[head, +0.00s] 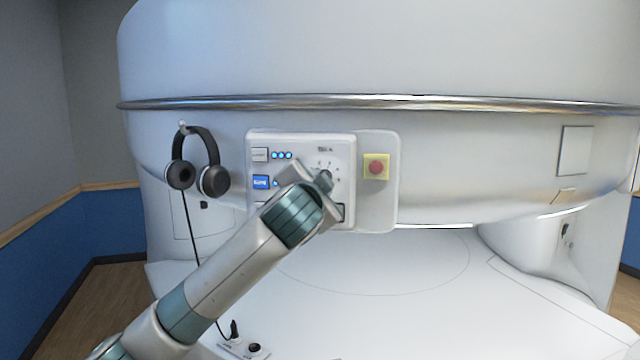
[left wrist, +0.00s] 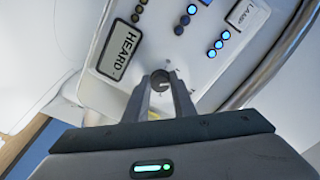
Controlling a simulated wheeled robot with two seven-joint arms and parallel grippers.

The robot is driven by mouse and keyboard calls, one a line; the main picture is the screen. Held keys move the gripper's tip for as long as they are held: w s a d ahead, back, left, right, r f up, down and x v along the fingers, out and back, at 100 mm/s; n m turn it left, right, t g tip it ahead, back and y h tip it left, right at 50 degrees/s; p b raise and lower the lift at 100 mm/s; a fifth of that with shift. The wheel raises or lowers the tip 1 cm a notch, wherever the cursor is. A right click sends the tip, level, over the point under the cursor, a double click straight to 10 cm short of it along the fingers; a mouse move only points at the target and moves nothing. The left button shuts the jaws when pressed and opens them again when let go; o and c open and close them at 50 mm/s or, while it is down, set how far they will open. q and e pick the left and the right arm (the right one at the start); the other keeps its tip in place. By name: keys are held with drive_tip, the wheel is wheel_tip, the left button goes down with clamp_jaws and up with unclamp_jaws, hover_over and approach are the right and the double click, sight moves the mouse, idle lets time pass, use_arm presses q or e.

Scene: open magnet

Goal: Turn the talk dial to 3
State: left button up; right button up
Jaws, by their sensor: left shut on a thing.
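The talk dial sits on the white control panel (head: 300,141) on the machine's front, below a small label and inside a fan of small marks. My left gripper (head: 325,180) reaches it from the lower left and hides most of it in the head view. In the left wrist view the round grey dial (left wrist: 160,80) shows between the fingertips of my left gripper (left wrist: 162,90), which are shut on its sides. I cannot read which number the dial points at. My right gripper is not in view.
A red button (head: 376,168) on a yellow plate is just right of the panel. Headphones (head: 205,165) hang at left, their cord running down.

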use_arm(q)
drive_tip(key=m+p, duration=0.1)
drive_tip(key=m, duration=1)
drive_tip(key=shift+r+y, duration=0.15)
drive_tip(key=shift+y, duration=0.15)
drive_tip(key=shift+m, duration=0.3)
drive_tip(key=o, duration=1.1)
drive_tip(key=shift+c, duration=0.2)
drive_tip(key=shift+s, duration=0.1)
